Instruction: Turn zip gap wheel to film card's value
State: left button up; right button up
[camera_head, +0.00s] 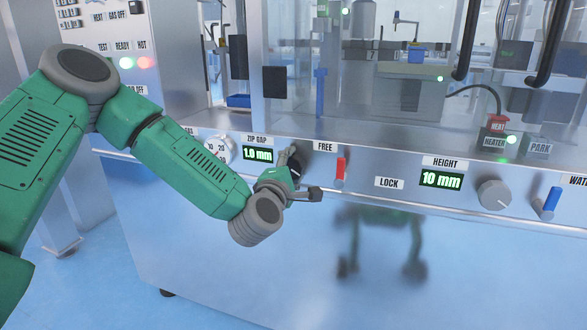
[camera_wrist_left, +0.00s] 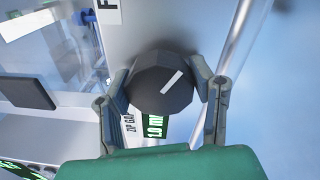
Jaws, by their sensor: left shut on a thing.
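The zip gap wheel (camera_wrist_left: 160,84) is a dark faceted knob with a white pointer line, on the machine's front panel. My left gripper (camera_wrist_left: 162,90) has a finger on each side of it and is shut on it. In the head view the left gripper (camera_head: 291,178) covers most of the wheel. The zip gap display (camera_head: 257,155) beside it reads 1.0 mm in green. It also shows partly in the left wrist view (camera_wrist_left: 154,127). I cannot make out a film card. My right gripper is not in view.
A red lever (camera_head: 340,170) stands right of the wheel, by the FREE label (camera_head: 325,147). Farther right are the height display (camera_head: 441,181) reading 10 mm, a grey knob (camera_head: 494,194) and a blue lever (camera_head: 551,202). A white dial (camera_head: 218,150) lies left.

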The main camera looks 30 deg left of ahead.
pick_arm(q)
jog(key=shift+s+a+f, duration=0.1)
jog(key=shift+f, duration=0.3)
jog(key=o, duration=1.2)
jog(key=shift+a+r, duration=0.1)
jog(key=v, duration=1.2)
